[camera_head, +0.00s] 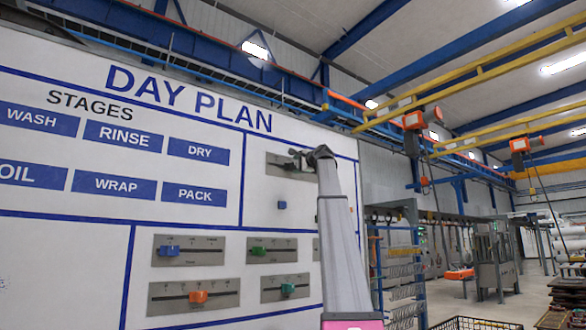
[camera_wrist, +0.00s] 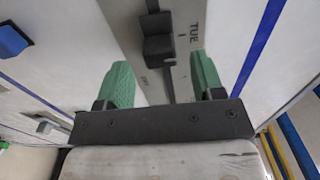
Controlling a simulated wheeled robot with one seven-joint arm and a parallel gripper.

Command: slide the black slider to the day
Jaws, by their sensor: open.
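The black slider (camera_wrist: 158,42) sits on a slot in a grey plate (camera_wrist: 125,12) in the wrist view. A tick and the letters TUE are printed beside it; another label lower down is too blurred to read. My gripper (camera_wrist: 163,82) is open, with its green fingers apart on either side of the plate and slot. The slider shows between and beyond the fingertips, and nothing is held. In the head view the plate (camera_head: 278,168) is at the upper right of the DAY PLAN board, and my gripper (camera_head: 318,155) is at its right end, hiding part of it.
A blue knob (camera_head: 282,205) is on the board below the plate. Lower plates carry another blue slider (camera_head: 169,252), a green slider (camera_head: 258,251), an orange slider (camera_head: 198,296) and a teal slider (camera_head: 288,288). A wire basket (camera_head: 470,324) stands at the bottom right.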

